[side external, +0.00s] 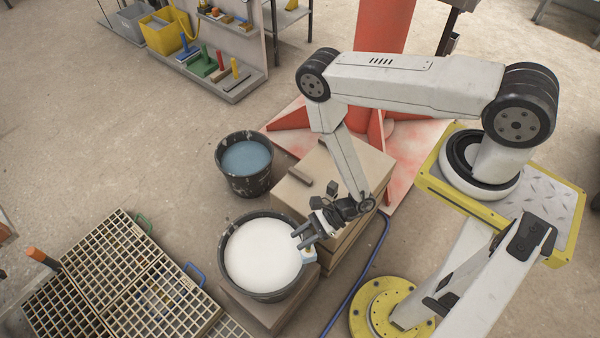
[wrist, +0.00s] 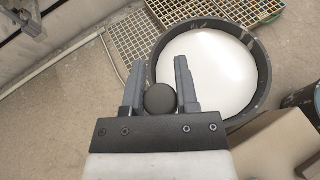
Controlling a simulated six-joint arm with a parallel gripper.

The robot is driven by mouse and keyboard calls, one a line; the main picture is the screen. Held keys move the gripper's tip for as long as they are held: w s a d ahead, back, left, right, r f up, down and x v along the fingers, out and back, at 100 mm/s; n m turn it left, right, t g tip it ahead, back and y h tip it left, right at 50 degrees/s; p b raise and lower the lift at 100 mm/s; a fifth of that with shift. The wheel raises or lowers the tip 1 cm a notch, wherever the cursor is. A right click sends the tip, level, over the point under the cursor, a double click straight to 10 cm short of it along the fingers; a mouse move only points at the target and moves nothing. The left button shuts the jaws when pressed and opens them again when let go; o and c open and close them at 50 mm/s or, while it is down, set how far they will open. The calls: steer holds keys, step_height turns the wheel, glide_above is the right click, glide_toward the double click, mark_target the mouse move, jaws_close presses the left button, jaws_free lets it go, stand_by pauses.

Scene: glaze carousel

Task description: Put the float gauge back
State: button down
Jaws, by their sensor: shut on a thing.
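My gripper (side external: 303,238) is at the right rim of the dark bucket of white glaze (side external: 223,262). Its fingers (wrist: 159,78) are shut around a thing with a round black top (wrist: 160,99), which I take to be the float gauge. In the side view a small pale blue and orange part (side external: 308,254) shows just below the fingers. The rest of the held thing is hidden by the gripper. In the wrist view the bucket (wrist: 265,77) lies just right of the fingers. I cannot tell whether the held thing touches the rim.
A second dark bucket with blue liquid (side external: 245,160) stands behind. A box stack (side external: 295,190) with a small brown block (side external: 305,189) is under my forearm. Grid racks (side external: 110,265) lie at the left. A shelf with coloured tools (side external: 215,70) stands at the back.

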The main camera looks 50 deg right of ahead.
step_height(320, 180, up, 11)
steer(key=w+d+m+t+h, duration=0.3)
steer(key=w+d+m, duration=0.15)
steer(key=d, duration=0.35)
steer(key=w+d+m+t+h, duration=0.3)
steer(key=w+d, duration=0.2)
steer(key=d, duration=0.3)
steer(key=s+d+m+t+h, duration=0.1)
steer(key=d+m+h, duration=0.75)
steer(key=d, duration=1.35)
step_height(320, 180, down, 11)
steer(key=shift+s+h, duration=0.25)
steer(key=shift+h, duration=0.2)
steer(key=shift+f, duration=2.45)
